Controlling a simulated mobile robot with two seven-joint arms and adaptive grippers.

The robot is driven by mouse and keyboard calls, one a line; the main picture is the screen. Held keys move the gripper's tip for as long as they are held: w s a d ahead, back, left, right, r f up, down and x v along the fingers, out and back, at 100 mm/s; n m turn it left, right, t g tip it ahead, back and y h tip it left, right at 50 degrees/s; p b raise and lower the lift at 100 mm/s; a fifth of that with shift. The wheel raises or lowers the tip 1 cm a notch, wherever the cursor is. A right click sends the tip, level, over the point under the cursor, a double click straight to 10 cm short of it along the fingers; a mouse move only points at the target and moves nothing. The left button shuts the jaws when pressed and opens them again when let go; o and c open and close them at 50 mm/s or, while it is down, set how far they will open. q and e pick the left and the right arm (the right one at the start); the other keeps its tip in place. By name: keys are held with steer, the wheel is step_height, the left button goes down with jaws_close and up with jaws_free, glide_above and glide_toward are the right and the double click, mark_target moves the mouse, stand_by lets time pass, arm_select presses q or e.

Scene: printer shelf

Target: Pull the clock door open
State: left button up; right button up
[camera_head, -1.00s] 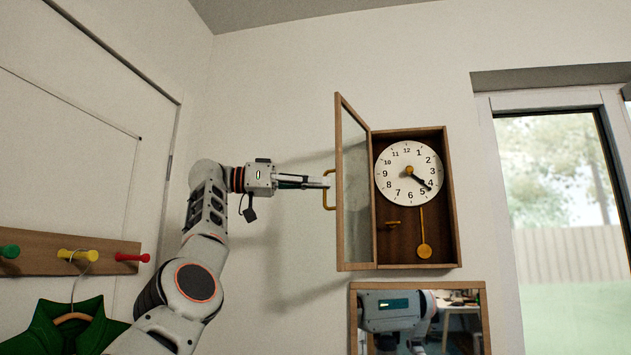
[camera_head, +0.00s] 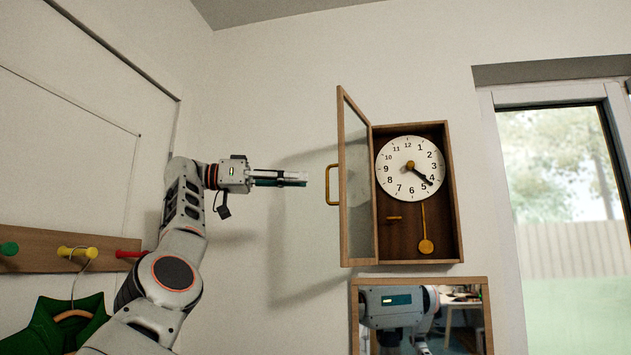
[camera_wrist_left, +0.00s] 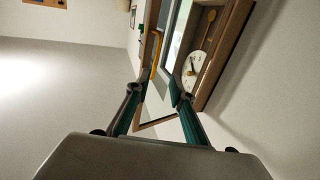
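The wall clock (camera_head: 451,200) has a wooden case with a white dial and a brass pendulum. Its glazed door (camera_head: 357,190) stands wide open, swung out to the left, with the brass handle (camera_head: 332,185) on its outer face. My left gripper (camera_head: 303,179) points right at the handle, apart from it by a small gap. In the left wrist view its fingers (camera_wrist_left: 154,95) are spread with nothing between them, and the handle (camera_wrist_left: 156,55) shows beyond them. My right gripper is not in view.
A framed mirror (camera_head: 420,281) hangs just below the clock. A peg rail (camera_head: 35,252) with coloured knobs and a green garment (camera_head: 50,325) on a hanger are at the lower left, near my left arm. A window (camera_head: 560,190) is at the right.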

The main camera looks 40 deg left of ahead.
arm_select(q)
steer(key=shift+v, duration=2.75)
